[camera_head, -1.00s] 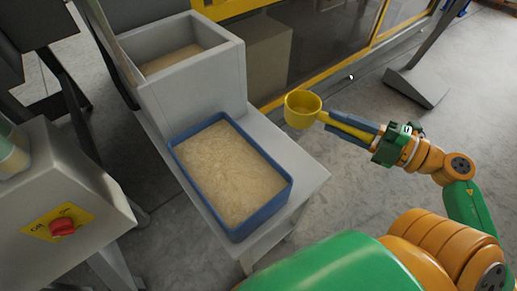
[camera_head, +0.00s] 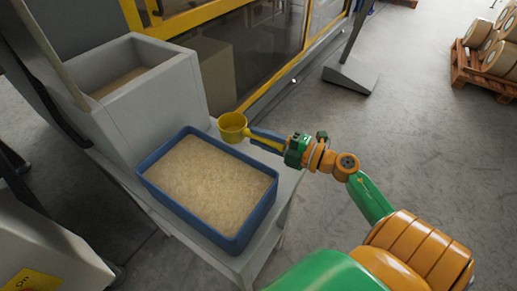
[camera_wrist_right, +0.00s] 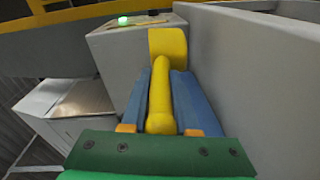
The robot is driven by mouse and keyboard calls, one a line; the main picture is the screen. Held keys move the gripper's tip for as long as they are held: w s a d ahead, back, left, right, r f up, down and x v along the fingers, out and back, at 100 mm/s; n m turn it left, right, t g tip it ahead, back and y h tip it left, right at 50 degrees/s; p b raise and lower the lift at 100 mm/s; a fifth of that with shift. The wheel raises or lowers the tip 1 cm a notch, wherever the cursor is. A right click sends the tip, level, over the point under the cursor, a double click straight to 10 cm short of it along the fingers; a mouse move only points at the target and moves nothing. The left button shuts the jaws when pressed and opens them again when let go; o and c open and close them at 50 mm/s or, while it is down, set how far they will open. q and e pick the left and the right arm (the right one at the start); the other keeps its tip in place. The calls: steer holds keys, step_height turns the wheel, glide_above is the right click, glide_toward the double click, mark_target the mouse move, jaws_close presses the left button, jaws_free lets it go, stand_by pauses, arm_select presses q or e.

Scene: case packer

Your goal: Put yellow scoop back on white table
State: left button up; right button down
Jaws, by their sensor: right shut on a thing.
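The yellow scoop (camera_head: 232,127) is in my right gripper (camera_head: 266,141), its cup pointing left in the head view. The right wrist view shows the yellow handle (camera_wrist_right: 162,95) between the two blue fingers (camera_wrist_right: 167,100), shut on it. The cup shows no visible grain. In the head view the scoop is just beyond the back right corner of the blue tray, near the hopper. I cannot tell its height or whether it touches the pale table (camera_head: 284,192). My left gripper is not in view.
The blue tray (camera_head: 228,247) full of pale grain covers most of the table. A grey hopper (camera_head: 180,92) stands behind it. A yellow-framed machine (camera_head: 275,45) is at the back. A pallet (camera_head: 482,76) with rolls lies far right. The floor to the right is open.

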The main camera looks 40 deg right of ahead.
steer(key=f+b, duration=0.1)
steer(key=f, duration=0.2)
steer(key=shift+w+f, duration=0.2)
steer(key=shift+a+f, duration=0.1)
steer(key=shift+f, duration=0.05)
steer(key=c, duration=0.7)
jaws_free()
steer(key=shift+s+r, duration=0.1)
steer(key=shift+r, duration=0.1)
steer(key=b+v, duration=0.1)
steer(key=v, duration=1.1)
